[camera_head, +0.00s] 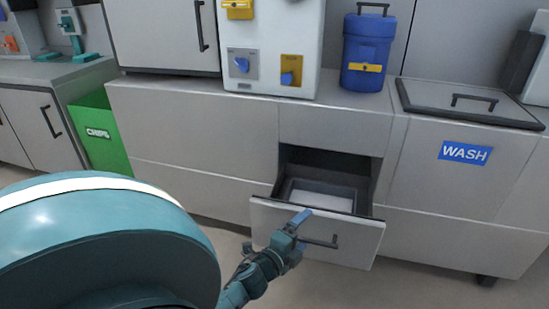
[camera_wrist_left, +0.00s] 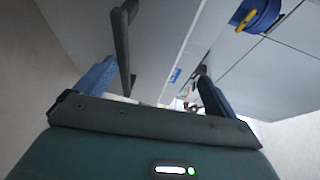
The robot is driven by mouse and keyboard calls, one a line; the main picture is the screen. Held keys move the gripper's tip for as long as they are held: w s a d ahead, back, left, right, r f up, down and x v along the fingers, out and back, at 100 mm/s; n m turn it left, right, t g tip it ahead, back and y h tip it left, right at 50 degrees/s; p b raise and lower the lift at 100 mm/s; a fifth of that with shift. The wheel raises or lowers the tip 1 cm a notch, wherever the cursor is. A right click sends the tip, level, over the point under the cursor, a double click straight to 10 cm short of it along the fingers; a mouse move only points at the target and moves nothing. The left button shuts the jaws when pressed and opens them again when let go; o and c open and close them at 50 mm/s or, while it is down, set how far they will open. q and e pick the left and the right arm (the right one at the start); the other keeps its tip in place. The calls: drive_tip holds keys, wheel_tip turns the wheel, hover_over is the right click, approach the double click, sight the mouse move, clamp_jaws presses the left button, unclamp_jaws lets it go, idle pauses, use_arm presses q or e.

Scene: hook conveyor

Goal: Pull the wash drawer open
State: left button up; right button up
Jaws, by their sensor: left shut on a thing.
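The drawer (camera_head: 355,242) in the middle of the counter front stands part way open, with a dark inside and a pale tray-like bottom (camera_head: 318,199). Its dark bar handle (camera_head: 322,242) is on the front panel. My left gripper (camera_head: 299,225) is at the left part of this handle and shut on it. In the left wrist view a dark handle bar (camera_wrist_left: 123,45) shows beside the left one of the blue fingers, partly hidden. My right gripper is not in view.
A blue WASH label (camera_head: 465,152) is on the cabinet right of the drawer, under a dark-rimmed lid (camera_head: 470,104). A blue canister (camera_head: 368,55) and a white machine (camera_head: 270,30) stand on the counter. A green CHIPS bin (camera_head: 98,132) is at left. Floor in front is clear.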

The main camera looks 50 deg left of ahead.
use_arm(q)
drive_tip(key=shift+s+r, duration=0.35)
drive_tip(key=shift+s, duration=0.35)
drive_tip(key=shift+s+r, duration=0.3)
drive_tip(key=shift+s, duration=0.35)
drive_tip(key=shift+s+r, duration=0.1)
drive_tip(key=shift+s, duration=0.3)
drive_tip(key=c, duration=1)
drive_tip(key=shift+o, duration=0.2)
drive_tip(key=s+d, duration=0.1)
drive_tip(key=s, duration=0.6)
drive_tip(key=shift+s+d+f, duration=0.15)
drive_tip(key=shift+d+f, duration=0.1)
drive_tip(key=shift+f, duration=0.05)
drive_tip(key=shift+p, duration=0.35)
